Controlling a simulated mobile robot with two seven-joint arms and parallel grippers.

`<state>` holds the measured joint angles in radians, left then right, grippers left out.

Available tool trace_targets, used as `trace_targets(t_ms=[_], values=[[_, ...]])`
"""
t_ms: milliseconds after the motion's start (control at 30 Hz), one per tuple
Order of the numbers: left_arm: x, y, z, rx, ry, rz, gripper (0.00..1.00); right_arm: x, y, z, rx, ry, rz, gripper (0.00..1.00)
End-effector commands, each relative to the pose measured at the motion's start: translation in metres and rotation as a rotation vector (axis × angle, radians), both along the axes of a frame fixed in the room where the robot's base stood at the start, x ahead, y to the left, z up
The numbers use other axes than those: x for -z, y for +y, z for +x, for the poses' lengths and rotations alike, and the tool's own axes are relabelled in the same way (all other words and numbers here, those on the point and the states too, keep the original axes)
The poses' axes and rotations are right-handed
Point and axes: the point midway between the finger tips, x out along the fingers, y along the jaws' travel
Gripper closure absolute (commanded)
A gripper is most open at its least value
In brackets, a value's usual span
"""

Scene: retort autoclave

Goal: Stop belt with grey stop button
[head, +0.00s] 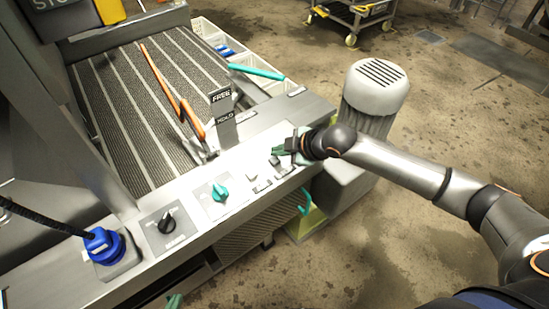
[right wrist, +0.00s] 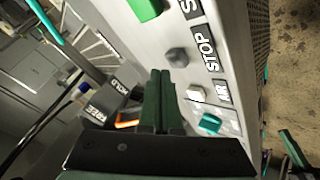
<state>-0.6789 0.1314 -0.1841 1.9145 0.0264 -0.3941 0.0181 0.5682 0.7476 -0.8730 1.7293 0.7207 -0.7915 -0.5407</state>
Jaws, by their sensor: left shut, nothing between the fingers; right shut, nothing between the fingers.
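The grey stop button (right wrist: 177,57) stands beside the STOP label (right wrist: 203,47) in the right wrist view. In the head view it is the small dark button (head: 274,160) near the panel's right end. My right gripper (head: 284,148) is shut and empty over that end of the panel. In the right wrist view its green fingertips (right wrist: 160,74) are close beside the grey button; contact cannot be told. The slatted belt (head: 130,105) lies behind the panel. My left gripper (head: 173,301) shows only as a green tip at the bottom edge of the head view.
A green button (right wrist: 145,8) and a white button (right wrist: 195,96) flank the grey one. A teal knob (head: 219,192), black knob (head: 167,222) and blue plug (head: 103,243) sit further left. The FREE/HOLD plate (head: 223,115) stands behind the panel; a grey motor (head: 375,90) stands beyond.

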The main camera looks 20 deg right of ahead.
Motion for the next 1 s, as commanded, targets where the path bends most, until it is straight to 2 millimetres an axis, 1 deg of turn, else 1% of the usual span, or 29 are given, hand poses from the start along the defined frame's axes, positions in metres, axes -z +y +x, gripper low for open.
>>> trace_targets(t_ms=[233, 500, 1000], values=[[0.0, 0.0, 0.0, 0.0, 0.0, 0.0, 1.0, 0.001, 0.0, 0.0, 0.0, 0.0, 0.0, 1.0], [-0.001, 0.0, 0.0, 0.0, 0.001, 0.0, 1.0, 0.009, 0.0, 0.0, 0.0, 0.001, 0.001, 1.0], [0.0, 0.0, 0.0, 0.0, 0.001, 0.0, 1.0, 0.011, 0.0, 0.0, 0.0, 0.0, 0.0, 1.0]])
